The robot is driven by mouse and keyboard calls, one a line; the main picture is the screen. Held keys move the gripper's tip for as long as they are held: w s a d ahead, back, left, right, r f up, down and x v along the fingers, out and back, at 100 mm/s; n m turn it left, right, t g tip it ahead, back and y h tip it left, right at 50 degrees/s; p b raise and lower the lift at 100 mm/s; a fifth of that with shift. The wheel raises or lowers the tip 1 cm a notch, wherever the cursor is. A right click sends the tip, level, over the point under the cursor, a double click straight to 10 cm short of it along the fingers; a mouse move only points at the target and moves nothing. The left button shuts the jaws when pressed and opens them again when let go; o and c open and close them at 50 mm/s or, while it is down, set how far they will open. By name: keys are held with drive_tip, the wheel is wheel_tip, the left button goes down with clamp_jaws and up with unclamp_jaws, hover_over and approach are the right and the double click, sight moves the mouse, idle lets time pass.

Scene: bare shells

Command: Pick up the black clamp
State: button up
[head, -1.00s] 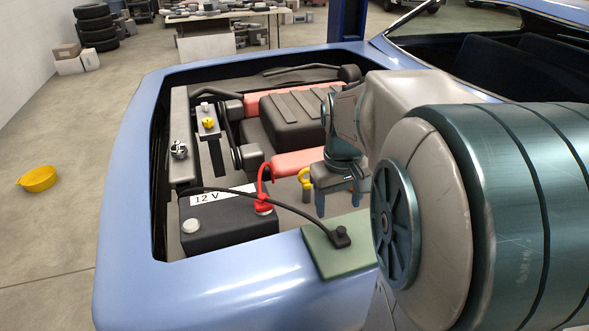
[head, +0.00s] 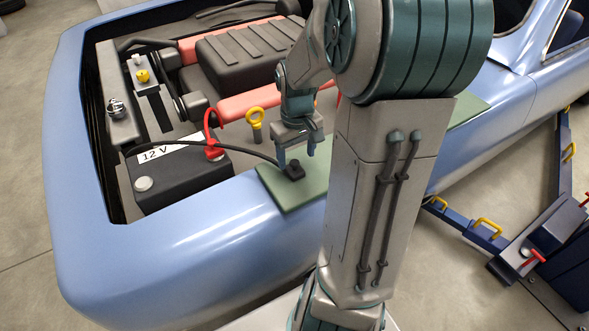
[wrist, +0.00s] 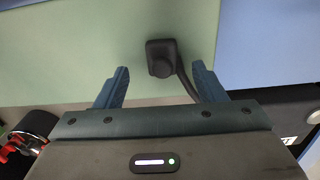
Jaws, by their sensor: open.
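The black clamp (head: 294,170) sits on a green mat (head: 285,197) on the blue car's front edge, with a black cable running left from it over the battery. My gripper (head: 296,160) is open above and around the clamp's near area in the head view. In the wrist view the clamp (wrist: 162,57) lies just beyond the open fingertips (wrist: 161,75), between their lines and nearer the right finger. Its cable (wrist: 186,83) curves down past the right finger. Nothing is held.
The black 12 V battery (head: 178,172) with a red clamp (head: 214,150) on one post stands left of the mat. A yellow dipstick ring (head: 255,116) stands behind. Engine parts (head: 245,55) fill the bay. A blue lift arm (head: 470,229) is at the right.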

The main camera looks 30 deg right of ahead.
sight(295, 163)
wheel_tip(295, 163, down, 5)
drive_tip(key=shift+a+r, duration=0.1)
drive_tip(key=shift+r, duration=0.1)
drive_tip(key=shift+w, duration=0.1)
drive_tip(key=c, duration=1.1)
drive_tip(key=shift+r, duration=0.15)
